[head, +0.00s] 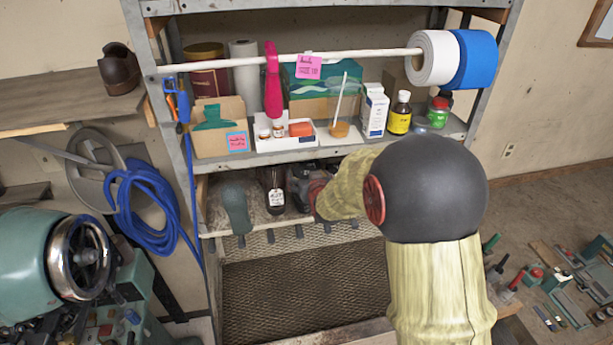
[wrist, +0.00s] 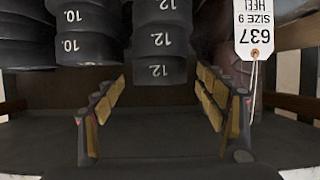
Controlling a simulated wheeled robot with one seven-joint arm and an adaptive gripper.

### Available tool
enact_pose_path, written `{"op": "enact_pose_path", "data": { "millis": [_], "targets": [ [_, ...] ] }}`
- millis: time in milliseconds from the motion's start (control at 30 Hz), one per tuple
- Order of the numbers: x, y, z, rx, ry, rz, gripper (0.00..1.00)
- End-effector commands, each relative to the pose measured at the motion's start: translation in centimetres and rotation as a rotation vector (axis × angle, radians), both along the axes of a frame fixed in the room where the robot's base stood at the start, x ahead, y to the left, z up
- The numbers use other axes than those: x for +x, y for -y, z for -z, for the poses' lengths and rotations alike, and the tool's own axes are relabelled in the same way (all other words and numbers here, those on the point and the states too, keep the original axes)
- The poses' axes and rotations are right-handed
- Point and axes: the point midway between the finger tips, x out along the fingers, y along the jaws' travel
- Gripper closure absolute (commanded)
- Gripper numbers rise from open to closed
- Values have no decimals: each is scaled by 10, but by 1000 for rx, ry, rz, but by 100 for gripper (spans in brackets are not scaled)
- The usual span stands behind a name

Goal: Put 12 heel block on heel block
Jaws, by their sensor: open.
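In the wrist view, a stack of black heel blocks marked 12 (wrist: 160,42) stands at the upper middle, its lettering upside down. The lowest 12 block in the picture (wrist: 159,71) lies ahead, between the lines of my fingers. My gripper (wrist: 160,85) is open and empty, with its two yellow-padded fingers spread wide either side of that stack. Black blocks marked 10 (wrist: 84,46) stand to the left. In the head view my arm reaches toward the lower shelf, and the fingers and heel blocks cannot be made out there.
A dark bottle (head: 274,190) stands on the lower shelf near my arm. The upper shelf (head: 225,155) above is crowded with boxes and bottles. A dark flat surface lies between my fingers.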

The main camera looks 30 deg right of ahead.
Motion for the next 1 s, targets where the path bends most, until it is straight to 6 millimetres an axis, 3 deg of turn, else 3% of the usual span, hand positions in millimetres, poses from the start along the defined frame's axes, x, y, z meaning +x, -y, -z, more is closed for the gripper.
{"op": "enact_pose_path", "data": {
  "millis": [367, 1000],
  "targets": [
    [-3, -1, -5, -1, 2, 0, 28],
    [-88, -25, -40, 0, 3, 0, 28]
  ]
}}
